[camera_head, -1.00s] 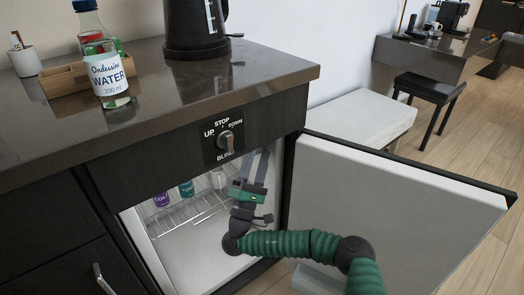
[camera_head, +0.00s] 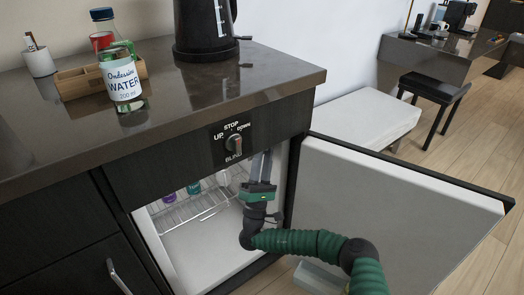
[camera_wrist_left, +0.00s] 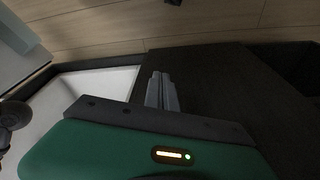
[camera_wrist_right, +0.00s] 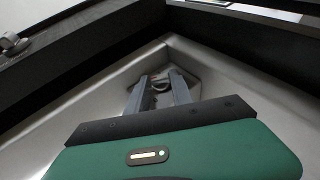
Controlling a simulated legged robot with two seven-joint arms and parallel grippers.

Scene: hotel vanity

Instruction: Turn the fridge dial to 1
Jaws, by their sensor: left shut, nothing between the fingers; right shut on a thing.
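The open fridge (camera_head: 205,248) sits under the counter, with its interior showing. My right gripper (camera_head: 263,157) reaches up into its upper right corner. In the right wrist view, my right gripper (camera_wrist_right: 160,84) is shut on a small grey round part, apparently the fridge dial (camera_wrist_right: 161,78), at the inner corner. The dial's markings cannot be read, and the cabinet front hides it in the head view. My left gripper (camera_wrist_left: 162,90) is shut and empty in the left wrist view, in front of a dark panel; it is outside the head view.
The fridge door (camera_head: 385,215) stands wide open to the right of my right arm. A blind control knob (camera_head: 234,143) is on the panel above. A wire shelf (camera_head: 200,205) holds several bottles. A water bottle (camera_head: 122,75) and kettle (camera_head: 205,30) stand on the counter.

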